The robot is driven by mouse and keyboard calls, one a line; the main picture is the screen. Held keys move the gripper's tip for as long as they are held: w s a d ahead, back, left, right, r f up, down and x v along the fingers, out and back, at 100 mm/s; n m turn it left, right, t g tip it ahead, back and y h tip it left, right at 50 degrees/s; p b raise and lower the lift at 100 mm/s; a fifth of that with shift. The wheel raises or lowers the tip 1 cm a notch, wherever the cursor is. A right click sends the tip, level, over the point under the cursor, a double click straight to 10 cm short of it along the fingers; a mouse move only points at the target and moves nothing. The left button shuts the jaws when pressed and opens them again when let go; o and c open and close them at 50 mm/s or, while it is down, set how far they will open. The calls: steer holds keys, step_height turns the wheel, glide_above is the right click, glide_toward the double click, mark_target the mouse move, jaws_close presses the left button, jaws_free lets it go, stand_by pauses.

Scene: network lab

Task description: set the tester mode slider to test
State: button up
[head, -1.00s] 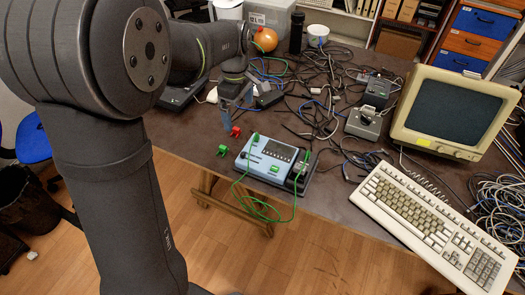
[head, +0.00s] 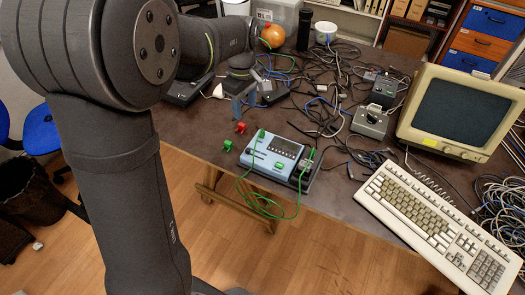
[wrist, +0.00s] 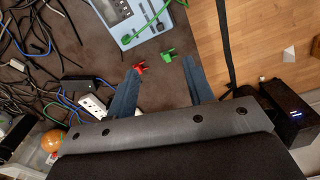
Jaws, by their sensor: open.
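The tester (head: 270,158) is a light blue box with a dark display and green plugs, lying near the front edge of the table. A green cable (head: 262,205) runs between its plugs and droops over the edge. In the wrist view the tester (wrist: 112,14) shows only partly, at the top, and I cannot make out the slider's setting. My gripper (wrist: 160,85) is open and empty, its two blue fingers spread. In the head view my gripper (head: 237,107) hangs over the table behind and left of the tester, apart from it.
A red clip (head: 240,127) and a green clip (head: 227,145) lie left of the tester; the red clip (wrist: 138,67) lies near my left finger in the wrist view. A keyboard (head: 420,218) and monitor (head: 455,113) stand right. Tangled cables (head: 320,85) cover the table behind.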

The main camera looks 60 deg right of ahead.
steer(key=shift+f+m, duration=0.1)
steer(key=shift+m, duration=1)
steer(key=shift+c, duration=0.9)
steer(key=m, duration=1.4)
glide_toward(248, 149)
step_height(248, 149, down, 9)
steer(key=shift+a+r, duration=0.1)
steer(key=shift+r, duration=0.05)
jaws_close()
